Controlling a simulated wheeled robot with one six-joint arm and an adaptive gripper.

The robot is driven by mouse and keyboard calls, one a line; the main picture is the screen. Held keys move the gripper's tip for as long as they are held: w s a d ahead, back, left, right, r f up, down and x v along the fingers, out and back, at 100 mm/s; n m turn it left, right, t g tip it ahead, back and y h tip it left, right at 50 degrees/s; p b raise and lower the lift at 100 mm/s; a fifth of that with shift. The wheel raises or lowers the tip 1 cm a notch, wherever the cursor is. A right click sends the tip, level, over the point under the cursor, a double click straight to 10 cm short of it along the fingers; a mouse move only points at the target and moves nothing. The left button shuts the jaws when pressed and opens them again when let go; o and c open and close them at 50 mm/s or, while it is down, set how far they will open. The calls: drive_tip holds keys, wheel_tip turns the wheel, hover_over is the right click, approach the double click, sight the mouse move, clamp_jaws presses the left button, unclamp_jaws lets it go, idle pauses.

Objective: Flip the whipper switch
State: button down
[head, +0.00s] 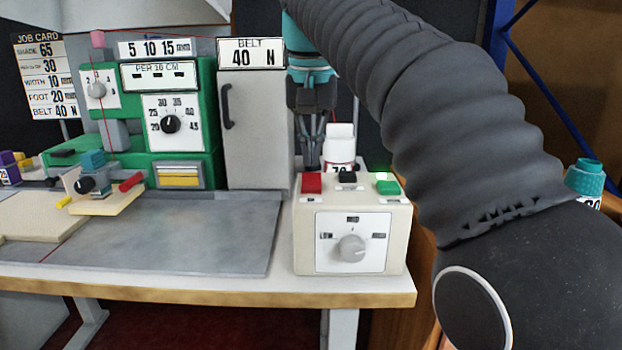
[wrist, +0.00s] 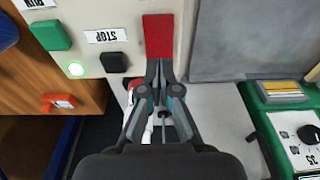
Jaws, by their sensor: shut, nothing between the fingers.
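A cream control box (head: 303,235) stands at the table's right end. On its top are a red switch (head: 312,183), a black button (head: 347,177) and a green button (head: 388,187). No label that I can read names the whipper. My gripper (head: 310,166) points down, shut and empty, just behind the red switch. In the wrist view the shut fingertips (wrist: 160,64) are at the near end of the red switch (wrist: 158,36); I cannot tell whether they touch. The black button (wrist: 113,62) is beside a STOP label, and a lamp (wrist: 75,69) glows green.
A dial (head: 351,248) is on the box's front. Behind stand a white bottle (head: 340,140), a grey cabinet (head: 255,130) marked BELT 40 N and a green machine (head: 213,120). A grey plate (head: 220,235) lies left of the box. My arm crosses the right side.

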sight(311, 176)
drive_tip(key=shift+f+b, duration=0.8)
drive_tip(key=shift+f, duration=0.35)
idle(0.9)
drive_tip(key=shift+r, duration=0.1)
wheel_tip(311, 176, up, 5)
drive_tip(key=p, duration=0.5)
drive_tip(key=shift+r, duration=0.95)
